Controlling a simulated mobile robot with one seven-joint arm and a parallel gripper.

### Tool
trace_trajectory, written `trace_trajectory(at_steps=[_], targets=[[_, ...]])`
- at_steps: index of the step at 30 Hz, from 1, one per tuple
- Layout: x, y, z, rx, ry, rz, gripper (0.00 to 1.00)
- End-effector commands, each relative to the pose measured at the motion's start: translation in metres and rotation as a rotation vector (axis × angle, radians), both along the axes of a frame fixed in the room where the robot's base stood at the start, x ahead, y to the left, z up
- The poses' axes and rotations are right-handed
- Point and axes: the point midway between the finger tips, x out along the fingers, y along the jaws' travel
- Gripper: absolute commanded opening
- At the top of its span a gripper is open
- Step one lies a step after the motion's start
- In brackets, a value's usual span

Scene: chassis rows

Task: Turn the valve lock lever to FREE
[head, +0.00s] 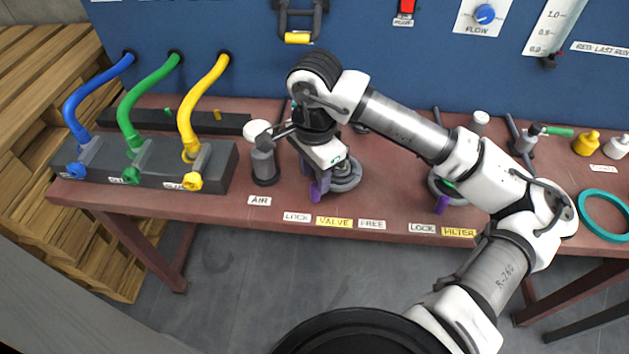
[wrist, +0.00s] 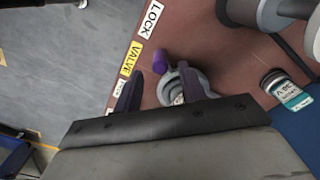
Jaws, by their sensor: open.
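The valve lock lever (head: 317,189) has a purple end and sits on a round grey valve base (head: 345,178) on the bench. Its end points to the bench's front edge, near the gap between the LOCK label (head: 297,217) and the yellow VALVE label (head: 334,222). The FREE label (head: 372,225) is further right. My gripper (wrist: 163,72) is open over the valve. In the wrist view the purple lever end (wrist: 160,60) shows between and just beyond the two dark fingertips, with no clear contact. The fingers hide part of the valve base.
A grey cylinder by the AIR label (head: 259,200) stands close left of my gripper. A block with blue, green and yellow hoses (head: 190,110) is further left. A second valve with a purple lever (head: 441,204) stands right, by the FILTER label (head: 459,233). The blue panel (head: 200,25) rises behind.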

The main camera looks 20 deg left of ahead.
Motion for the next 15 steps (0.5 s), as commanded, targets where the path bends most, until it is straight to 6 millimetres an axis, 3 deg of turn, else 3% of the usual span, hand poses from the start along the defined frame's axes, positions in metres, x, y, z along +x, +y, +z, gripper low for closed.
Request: trace_trajectory(at_steps=[6,15], targets=[[-0.001,0.000,-0.031,0.001,0.003,0.001,0.41],[0.000,0.000,-0.041,0.001,0.000,0.001,0.41]])
